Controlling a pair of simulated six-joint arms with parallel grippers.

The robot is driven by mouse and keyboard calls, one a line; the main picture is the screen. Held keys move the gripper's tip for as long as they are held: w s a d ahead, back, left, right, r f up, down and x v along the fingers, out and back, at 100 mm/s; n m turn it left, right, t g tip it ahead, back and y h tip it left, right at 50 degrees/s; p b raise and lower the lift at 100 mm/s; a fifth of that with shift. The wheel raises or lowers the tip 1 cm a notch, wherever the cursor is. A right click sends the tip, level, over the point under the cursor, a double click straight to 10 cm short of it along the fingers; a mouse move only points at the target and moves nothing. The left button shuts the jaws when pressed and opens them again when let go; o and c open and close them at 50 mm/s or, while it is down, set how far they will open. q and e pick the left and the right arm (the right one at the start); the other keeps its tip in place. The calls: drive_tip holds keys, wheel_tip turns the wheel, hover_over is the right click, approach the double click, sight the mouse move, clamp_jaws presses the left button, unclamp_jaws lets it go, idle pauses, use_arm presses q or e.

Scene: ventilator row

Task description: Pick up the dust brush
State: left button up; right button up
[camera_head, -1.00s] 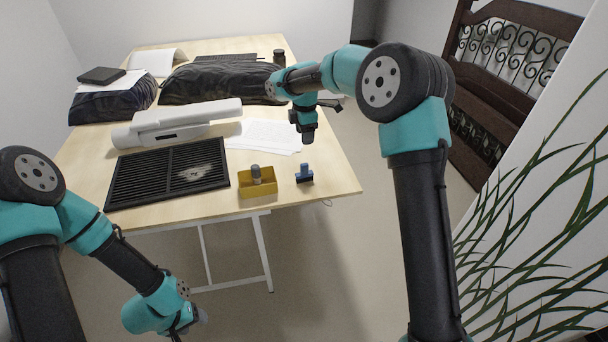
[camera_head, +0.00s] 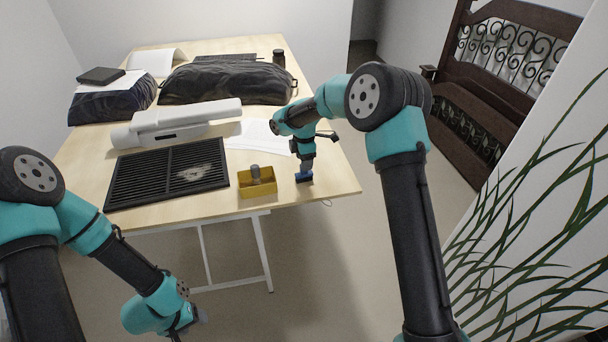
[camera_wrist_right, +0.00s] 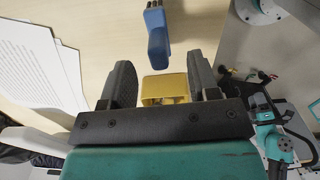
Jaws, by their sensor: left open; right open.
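The dust brush (camera_head: 304,177) is small and blue and stands near the table's front right edge, beside the yellow box. My right gripper (camera_head: 304,168) is right over the brush and hides its upper part in the head view. In the right wrist view the brush (camera_wrist_right: 157,36) shows beyond the open, empty fingers of my right gripper (camera_wrist_right: 160,78), with no finger around it there. My left gripper (camera_head: 190,322) hangs low in front of the table, far from the brush; no object shows in it.
A yellow box (camera_head: 246,188) with a grey-topped item (camera_head: 255,171) is just left of the brush. A black louvred panel (camera_head: 135,183) with a pale dusty patch lies farther left. White papers (camera_head: 250,135) lie behind. A white device (camera_head: 185,120) stands behind the panel.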

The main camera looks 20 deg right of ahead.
sight(304, 173)
drive_tip(key=shift+f, duration=2.6)
drive_tip(key=shift+c, duration=0.3)
drive_tip(key=shift+w, duration=0.1)
drive_tip(key=c, duration=1)
drive_tip(key=shift+o, duration=0.2)
drive_tip(key=shift+r, duration=0.1)
drive_tip(key=shift+r, duration=0.5)
wheel_tip(304, 173, up, 3)
drive_tip(key=shift+f, duration=0.2)
drive_tip(key=s+a, duration=0.2)
drive_tip(key=s, duration=0.5)
drive_tip(key=s+a+r, duration=0.1)
drive_tip(key=s+a, duration=0.1)
drive_tip(key=s, duration=0.6)
drive_tip(key=shift+s+a, duration=0.25)
